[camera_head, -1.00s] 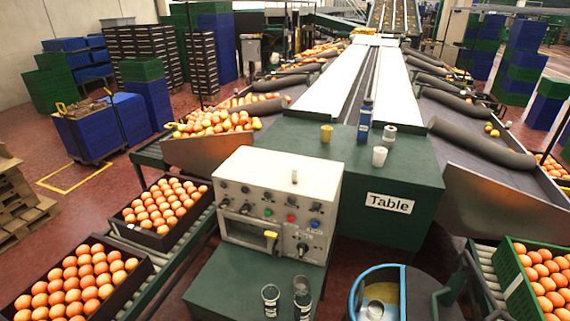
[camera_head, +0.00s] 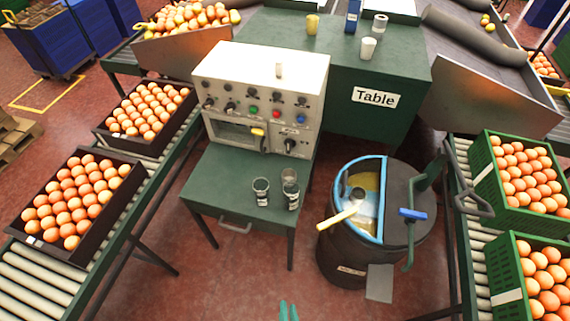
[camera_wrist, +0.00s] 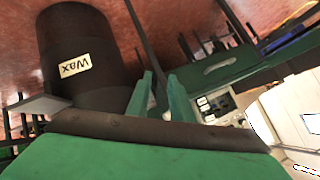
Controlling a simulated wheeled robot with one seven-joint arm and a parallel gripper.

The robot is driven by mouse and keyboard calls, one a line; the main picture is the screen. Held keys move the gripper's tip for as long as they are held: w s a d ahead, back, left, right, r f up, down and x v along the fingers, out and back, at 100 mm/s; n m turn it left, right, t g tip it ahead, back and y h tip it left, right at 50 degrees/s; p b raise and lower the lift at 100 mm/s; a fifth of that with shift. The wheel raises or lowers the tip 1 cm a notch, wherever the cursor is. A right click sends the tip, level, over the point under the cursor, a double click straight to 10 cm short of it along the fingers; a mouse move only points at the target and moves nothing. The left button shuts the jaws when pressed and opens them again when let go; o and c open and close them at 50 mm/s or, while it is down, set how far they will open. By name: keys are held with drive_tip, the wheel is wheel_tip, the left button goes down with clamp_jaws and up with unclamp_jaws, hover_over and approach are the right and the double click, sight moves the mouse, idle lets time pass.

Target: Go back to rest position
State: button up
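My gripper (camera_head: 288,311) shows as two green fingertips at the bottom edge of the head view, over the red floor. In the wrist view its green fingers (camera_wrist: 163,92) stand apart with a gap between them, and I see nothing held. The rest of my arm is out of the head view. The dark wax barrel (camera_head: 345,255) with a blue rim is ahead and to the right. It also shows in the wrist view (camera_wrist: 82,90), with a "Wax" label. The small green table (camera_head: 215,185) is ahead and to the left.
A white control machine (camera_head: 262,68) and several glasses (camera_head: 261,190) stand on the small table. Dark crates of oranges (camera_head: 75,200) sit on the left roller conveyor (camera_head: 40,275). Green crates (camera_head: 520,175) sit on the right. A larger green table (camera_head: 345,105) is behind. Floor around my gripper is clear.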

drive_tip(key=s+r+n+t, duration=0.2)
drive_tip(key=s+r+n, duration=0.1)
drive_tip(key=r, duration=0.9)
drive_tip(key=s+a+r+n+t+h, duration=0.1)
drive_tip(key=s+r+n+t, duration=0.1)
drive_tip(key=r, duration=1.1)
drive_tip(key=shift+s+n+t, duration=0.3)
drive_tip(key=shift+s+n, duration=0.1)
drive_tip(key=shift+n, duration=0.2)
drive_tip(key=shift+r, duration=0.1)
